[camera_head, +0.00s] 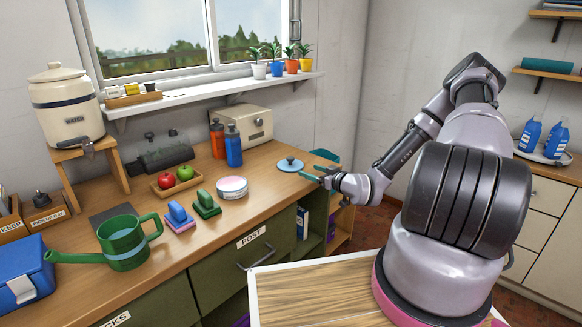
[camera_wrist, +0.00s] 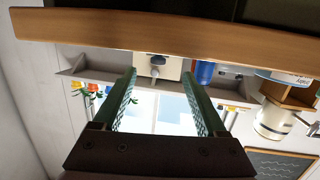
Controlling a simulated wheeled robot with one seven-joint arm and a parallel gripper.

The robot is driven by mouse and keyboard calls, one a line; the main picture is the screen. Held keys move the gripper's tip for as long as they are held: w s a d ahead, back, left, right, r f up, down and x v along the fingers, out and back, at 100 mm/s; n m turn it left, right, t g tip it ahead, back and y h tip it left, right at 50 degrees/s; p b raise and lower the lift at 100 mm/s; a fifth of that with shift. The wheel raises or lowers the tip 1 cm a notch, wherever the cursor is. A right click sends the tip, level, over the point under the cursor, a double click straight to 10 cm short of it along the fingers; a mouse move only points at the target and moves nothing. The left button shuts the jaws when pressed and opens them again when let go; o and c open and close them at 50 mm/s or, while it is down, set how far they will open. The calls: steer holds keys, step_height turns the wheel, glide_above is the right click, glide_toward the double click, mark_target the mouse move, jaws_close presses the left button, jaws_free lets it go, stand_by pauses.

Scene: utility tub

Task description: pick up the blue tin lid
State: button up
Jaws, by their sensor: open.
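The blue tin lid (camera_head: 290,165) is a flat, round disc with a small knob. It lies on the wooden counter near its right end in the head view. My gripper (camera_head: 310,176) is just to the right of the lid, near the counter's edge, with its green fingers apart and nothing held. In the wrist view the two fingers of my gripper (camera_wrist: 160,73) are spread wide with empty space between them. I cannot make out the lid clearly in that view, which is upside down.
A cream box (camera_head: 243,124) and a blue bottle (camera_head: 233,146) stand behind the lid. A round tin (camera_head: 232,187) sits to its left. A green watering can (camera_head: 124,243) is farther left. The counter's edge (camera_wrist: 160,40) crosses the top of the wrist view.

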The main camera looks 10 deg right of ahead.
mark_target(294, 167)
steer(key=shift+s+m+t, duration=0.15)
steer(key=shift+m+t, duration=0.15)
steer(key=shift+t, duration=0.3)
steer(key=shift+w+a+r, duration=0.1)
steer(key=shift+w+a, duration=0.05)
steer(key=shift+w, duration=0.05)
steer(key=x, duration=1)
steer(key=shift+w, duration=0.15)
steer(key=shift+c, duration=0.2)
jaws_close()
